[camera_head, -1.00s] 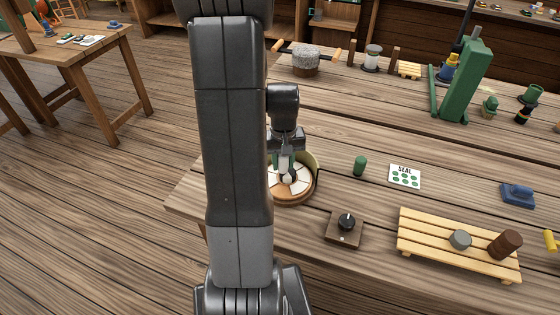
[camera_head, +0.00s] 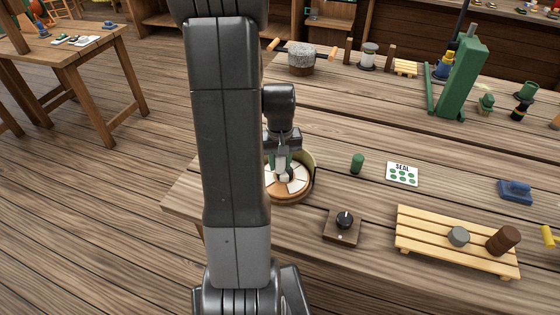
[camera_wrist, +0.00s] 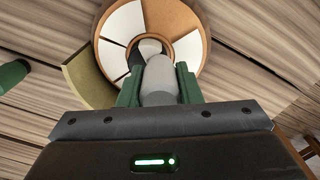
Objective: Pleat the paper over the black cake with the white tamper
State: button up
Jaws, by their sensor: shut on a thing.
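My gripper (camera_wrist: 158,88) is shut on the white tamper (camera_wrist: 160,72), which stands between its green fingers. In the head view my gripper (camera_head: 283,162) is over a round wooden-rimmed dish (camera_head: 297,199). White paper flaps (camera_wrist: 123,27) lie around the dish's middle, with bare brown wedges between some of them. A dark round patch, likely the black cake, shows only as a thin edge around the tamper's tip in the wrist view. The tamper hides most of the middle, and I cannot tell if its tip touches the paper.
A curved olive wall (camera_wrist: 88,80) stands along one side of the dish. A green cylinder (camera_head: 357,163), a SEAL card (camera_head: 402,174) and a knob box (camera_head: 342,227) are to the right. A slatted rack (camera_head: 420,247) is at front right. Bare table lies between them.

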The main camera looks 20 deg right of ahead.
jog(key=shift+r+p, duration=1.9)
jog(key=shift+r, duration=0.7)
jog(key=shift+s+f, duration=0.1)
